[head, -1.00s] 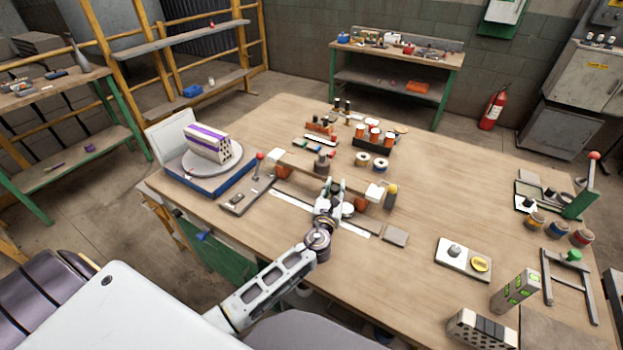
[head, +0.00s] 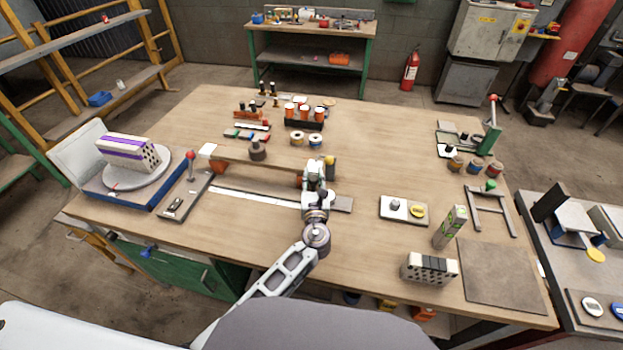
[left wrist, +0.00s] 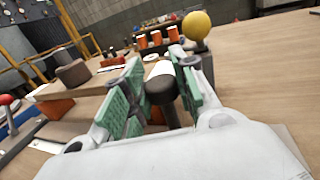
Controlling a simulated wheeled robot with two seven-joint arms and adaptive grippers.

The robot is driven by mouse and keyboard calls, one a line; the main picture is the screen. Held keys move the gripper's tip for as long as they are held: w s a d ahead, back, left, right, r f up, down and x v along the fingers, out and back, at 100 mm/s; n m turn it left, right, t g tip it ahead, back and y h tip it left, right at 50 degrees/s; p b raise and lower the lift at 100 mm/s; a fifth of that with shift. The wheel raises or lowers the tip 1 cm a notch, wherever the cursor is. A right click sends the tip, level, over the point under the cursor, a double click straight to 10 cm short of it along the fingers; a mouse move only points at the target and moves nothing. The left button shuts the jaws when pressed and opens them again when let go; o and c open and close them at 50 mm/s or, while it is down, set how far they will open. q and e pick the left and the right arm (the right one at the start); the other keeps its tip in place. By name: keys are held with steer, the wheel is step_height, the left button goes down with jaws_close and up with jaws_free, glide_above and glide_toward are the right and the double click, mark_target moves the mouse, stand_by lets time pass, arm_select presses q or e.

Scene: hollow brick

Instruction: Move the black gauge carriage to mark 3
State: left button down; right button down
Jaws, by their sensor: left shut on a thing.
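A black round-topped knob (left wrist: 160,92) stands between the green-padded fingers of my left gripper (left wrist: 150,98) in the left wrist view. It appears to be the handle of the black gauge carriage; the body below is hidden by the gripper. In the head view my left gripper (head: 314,178) is at the right part of the white scale strip (head: 250,199), by the right end of the wooden beam (head: 270,166). It is shut on the knob and covers it. The marks on the strip are too small to read. My right gripper is out of view.
A red-topped lever (head: 191,165) is left of the strip; a yellow ball-topped post (head: 329,167) is close behind my gripper. A grey plate (head: 342,204) lies just right.

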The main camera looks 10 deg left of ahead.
arm_select(q)
steer(key=c, duration=1.1)
jaws_free()
steer(key=shift+d, duration=0.35)
steer(key=shift+a+r, duration=0.15)
steer(key=shift+r, duration=4.85)
